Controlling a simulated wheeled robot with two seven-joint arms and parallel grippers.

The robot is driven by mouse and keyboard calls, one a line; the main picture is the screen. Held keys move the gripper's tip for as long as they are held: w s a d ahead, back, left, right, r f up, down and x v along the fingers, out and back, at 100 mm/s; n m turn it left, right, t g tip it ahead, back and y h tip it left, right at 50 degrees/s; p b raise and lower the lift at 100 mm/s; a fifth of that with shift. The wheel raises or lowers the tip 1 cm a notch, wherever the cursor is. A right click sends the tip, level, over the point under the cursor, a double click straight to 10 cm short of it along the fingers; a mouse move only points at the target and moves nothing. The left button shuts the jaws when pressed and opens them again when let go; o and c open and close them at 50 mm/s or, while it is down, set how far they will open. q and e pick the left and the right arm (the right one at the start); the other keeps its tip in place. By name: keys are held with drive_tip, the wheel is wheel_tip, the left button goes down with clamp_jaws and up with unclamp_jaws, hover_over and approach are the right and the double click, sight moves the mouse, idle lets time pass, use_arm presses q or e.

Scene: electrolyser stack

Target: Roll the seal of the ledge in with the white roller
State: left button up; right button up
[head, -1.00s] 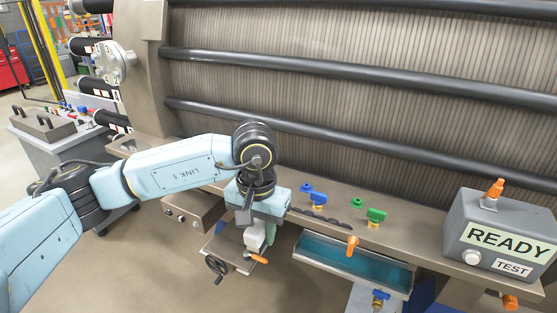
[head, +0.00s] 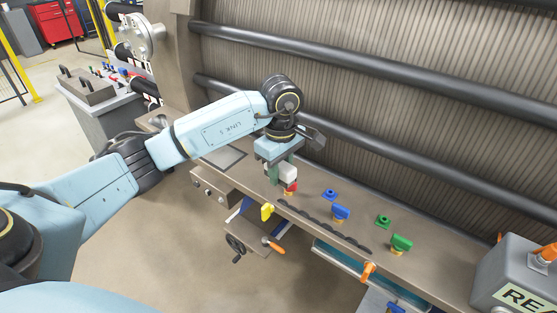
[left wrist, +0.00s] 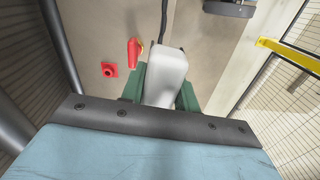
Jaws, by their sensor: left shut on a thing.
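My left gripper (head: 283,170) is shut on a white block-shaped thing (head: 288,172), which looks like the white roller's body. In the left wrist view the white piece (left wrist: 166,76) sits between the green fingers (left wrist: 160,90); its far end is hidden. The gripper points down over the brown ledge (head: 300,205), close to a red valve handle (head: 291,188). A dark, wavy seal strip (head: 315,223) lies along the ledge's front edge, right of the gripper and apart from it in the head view. My right gripper is out of view.
Blue (head: 341,212), green (head: 401,243) and yellow (head: 267,211) valve handles stand along the ledge. A grey box (head: 515,275) is at its right end. Black bars (head: 400,80) cross the stack behind. A vise-like device (head: 245,240) with an orange handle is below the ledge.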

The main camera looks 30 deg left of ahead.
sight(315, 222)
use_arm(q)
drive_tip(key=shift+a+n, duration=0.3)
drive_tip(key=shift+n, duration=0.1)
drive_tip(key=shift+f, duration=0.3)
drive_tip(key=shift+f+b, duration=0.25)
drive_tip(key=shift+b, duration=0.05)
drive_tip(key=shift+f+b, duration=1.45)
drive_tip(key=shift+f, duration=1.05)
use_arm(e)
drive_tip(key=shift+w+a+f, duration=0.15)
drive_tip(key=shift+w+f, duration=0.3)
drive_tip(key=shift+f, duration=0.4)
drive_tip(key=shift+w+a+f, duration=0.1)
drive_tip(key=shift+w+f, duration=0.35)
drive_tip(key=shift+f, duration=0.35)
use_arm(q)
drive_tip(key=shift+f+b, duration=0.6)
drive_tip(key=shift+f, duration=0.1)
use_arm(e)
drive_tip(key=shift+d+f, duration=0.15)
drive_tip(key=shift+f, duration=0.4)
use_arm(q)
drive_tip(key=shift+r, duration=0.1)
